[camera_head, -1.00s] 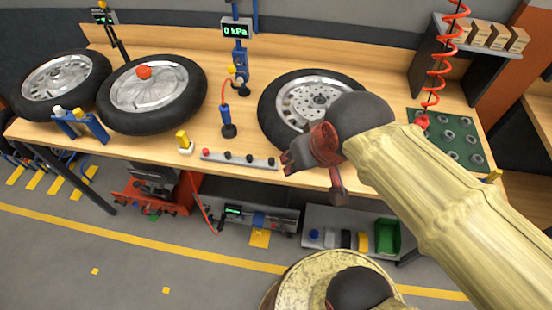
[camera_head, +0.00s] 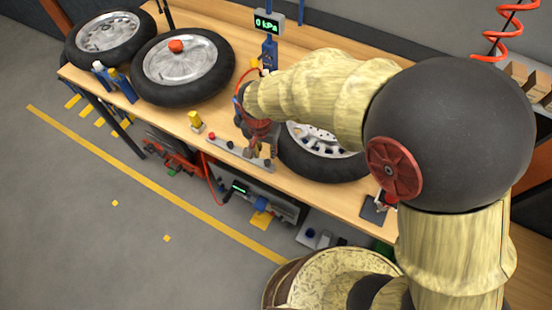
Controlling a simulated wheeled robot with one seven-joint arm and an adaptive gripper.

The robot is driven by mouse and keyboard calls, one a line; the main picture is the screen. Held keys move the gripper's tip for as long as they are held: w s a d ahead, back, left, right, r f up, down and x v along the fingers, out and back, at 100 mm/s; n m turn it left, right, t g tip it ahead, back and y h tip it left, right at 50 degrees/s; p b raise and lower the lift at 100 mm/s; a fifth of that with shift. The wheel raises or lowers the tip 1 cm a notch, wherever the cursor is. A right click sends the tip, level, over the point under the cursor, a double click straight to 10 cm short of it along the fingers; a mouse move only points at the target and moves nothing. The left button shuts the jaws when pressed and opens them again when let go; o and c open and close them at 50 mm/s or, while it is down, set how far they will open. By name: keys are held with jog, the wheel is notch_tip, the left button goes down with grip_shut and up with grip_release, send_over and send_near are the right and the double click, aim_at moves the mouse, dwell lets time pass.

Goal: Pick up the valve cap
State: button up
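A light rail (camera_head: 256,161) lies along the front edge of the workbench and holds a row of small knobs or caps. One is red (camera_head: 212,136) at its left end. The others, such as a dark one (camera_head: 230,145), are black. Which of them is the valve cap, I cannot tell. My gripper (camera_head: 262,153) points down over the right part of the rail, with its fingertips apart. It hides part of the rail, and whether it touches a cap is unclear. No held object shows.
A spoked wheel (camera_head: 325,138) lies right of my gripper, partly behind my arm. Two more wheels lie at left, one with an orange-red piece (camera_head: 176,46) on it. A yellow-topped block (camera_head: 195,120) stands left of the rail. A gauge (camera_head: 267,23) reads 0 kPa.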

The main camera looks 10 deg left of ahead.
aim_at(267, 162)
jog(key=f, duration=0.5)
jog(key=f+b, duration=0.1)
jog(key=f, duration=0.1)
jog(key=shift+w+d+f, duration=0.1)
jog(key=shift+w+f, duration=0.1)
jog(key=shift+w, duration=0.2)
jog(key=shift+c, duration=0.2)
jog(key=c, duration=0.4)
jog(key=shift+r, duration=0.1)
jog(key=shift+c, duration=0.3)
